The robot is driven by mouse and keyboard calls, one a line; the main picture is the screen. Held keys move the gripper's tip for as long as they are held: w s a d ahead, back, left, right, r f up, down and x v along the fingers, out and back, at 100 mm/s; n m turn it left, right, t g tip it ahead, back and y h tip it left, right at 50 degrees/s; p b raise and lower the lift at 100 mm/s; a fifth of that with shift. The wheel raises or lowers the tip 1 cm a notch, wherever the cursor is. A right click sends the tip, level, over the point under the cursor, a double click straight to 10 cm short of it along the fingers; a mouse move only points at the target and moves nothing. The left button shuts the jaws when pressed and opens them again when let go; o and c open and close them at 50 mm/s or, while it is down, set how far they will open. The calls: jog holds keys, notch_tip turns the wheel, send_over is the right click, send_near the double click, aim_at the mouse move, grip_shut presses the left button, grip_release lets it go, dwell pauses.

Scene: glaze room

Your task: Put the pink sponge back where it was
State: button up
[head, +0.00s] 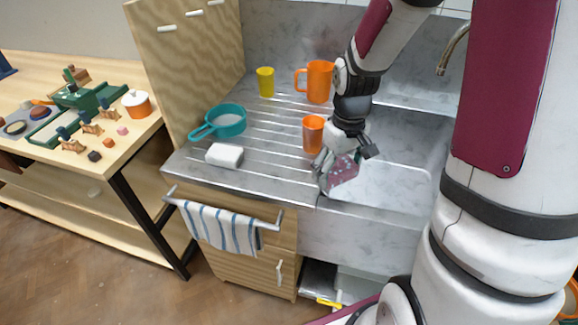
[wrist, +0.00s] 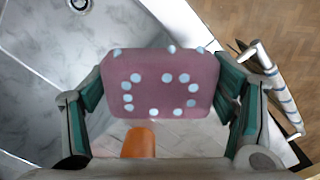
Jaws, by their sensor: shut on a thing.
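The pink sponge (wrist: 160,85) is a mauve-pink block with pale blue dots. In the wrist view it sits between the two fingers of my gripper (wrist: 163,92), which is shut on it. In the head view my gripper (head: 343,160) points down, and the sponge (head: 341,178) shows under it, above the front left part of the sink basin (head: 395,187). I cannot tell whether the sponge touches any surface.
An orange tumbler (head: 312,134) stands close to the left of my gripper. An orange mug (head: 320,82), a yellow cup (head: 265,82), a teal pan (head: 228,120) and a white block (head: 224,155) are on the ribbed drainboard. A striped towel (head: 218,228) hangs at the front.

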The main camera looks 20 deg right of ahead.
send_over(290, 176)
jog(key=shift+f, duration=2.35)
jog(key=shift+f, duration=0.15)
jog(key=o, duration=1.3)
notch_tip(290, 176, up, 12)
jog(key=s+r+t, duration=0.2)
jog(key=s+r, duration=0.9)
jog(key=s+r+t, duration=0.1)
jog(key=s, duration=0.3)
jog(key=s+r+m, duration=0.1)
jog(key=s, duration=0.4)
jog(key=s+r+t, duration=0.1)
jog(key=s, duration=0.4)
jog(key=shift+d+m+t, duration=0.2)
jog(key=shift+m+t, duration=0.1)
jog(key=shift+m, duration=0.1)
